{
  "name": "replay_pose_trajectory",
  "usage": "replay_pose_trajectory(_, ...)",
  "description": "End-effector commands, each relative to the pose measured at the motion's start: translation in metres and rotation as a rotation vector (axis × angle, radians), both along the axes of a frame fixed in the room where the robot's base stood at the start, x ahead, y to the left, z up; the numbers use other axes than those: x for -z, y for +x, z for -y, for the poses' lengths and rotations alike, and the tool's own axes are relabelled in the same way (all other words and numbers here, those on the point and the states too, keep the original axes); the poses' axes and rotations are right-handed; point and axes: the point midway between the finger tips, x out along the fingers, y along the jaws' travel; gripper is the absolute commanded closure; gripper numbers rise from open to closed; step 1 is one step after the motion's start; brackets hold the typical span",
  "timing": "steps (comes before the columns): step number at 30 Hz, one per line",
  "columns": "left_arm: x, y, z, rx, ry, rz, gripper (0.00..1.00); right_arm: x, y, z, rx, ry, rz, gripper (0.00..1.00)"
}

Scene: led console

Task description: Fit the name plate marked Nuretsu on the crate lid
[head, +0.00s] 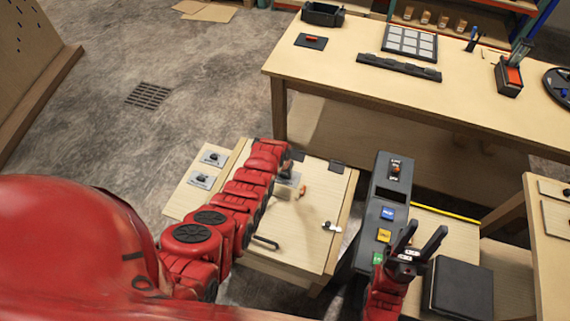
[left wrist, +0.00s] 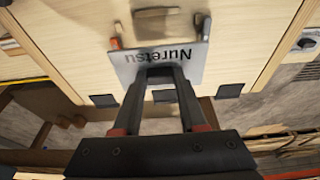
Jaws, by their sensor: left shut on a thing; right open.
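The name plate, a grey plate reading Nuretsu (left wrist: 190,66), is gripped at its edge by my left gripper (left wrist: 162,76); its lettering looks upside down in the left wrist view. In the head view my left gripper (head: 287,172) is over the far part of the pale wooden crate lid (head: 297,228), with the plate (head: 292,180) partly hidden. An orange peg (head: 303,192) stands on the lid near it. I cannot tell whether the plate touches the lid. My right gripper (head: 420,240) is open and empty.
A dark console (head: 366,215) with coloured buttons and a black box (head: 462,287) stand right of the crate. A black handle (head: 265,243) and a small latch-like piece (head: 332,227) are on the lid. A workbench (head: 400,90) stands behind. Grey floor is open at left.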

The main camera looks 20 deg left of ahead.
Motion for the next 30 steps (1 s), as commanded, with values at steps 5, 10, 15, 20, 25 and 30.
replay_pose_trajectory(5, 0.016, 0.0, 0.0, 0.0, 0.0, -0.002, 1.0, 0.014, 0.0, 0.0, 0.0, 0.0, 0.0, 0.54)
replay_pose_trajectory(10, 0.035, 0.002, -0.001, -0.002, 0.0, 0.002, 1.0, 0.032, 0.0, 0.0, 0.0, 0.0, 0.0, 0.54)
replay_pose_trajectory(15, 0.056, 0.001, -0.001, -0.003, 0.0, 0.001, 1.0, 0.049, 0.0, 0.0, 0.0, 0.0, 0.0, 0.54)
replay_pose_trajectory(20, 0.064, 0.001, -0.001, -0.003, 0.0, 0.0, 1.0, 0.056, 0.0, 0.0, 0.0, 0.0, 0.0, 0.54)
replay_pose_trajectory(25, 0.064, 0.001, -0.001, -0.003, 0.0, 0.0, 1.0, 0.055, 0.0, 0.0, 0.0, 0.0, 0.0, 0.54)
replay_pose_trajectory(30, 0.064, 0.001, -0.001, -0.004, 0.0, 0.0, 1.0, 0.055, 0.0, 0.0, 0.0, 0.0, 0.0, 0.54)
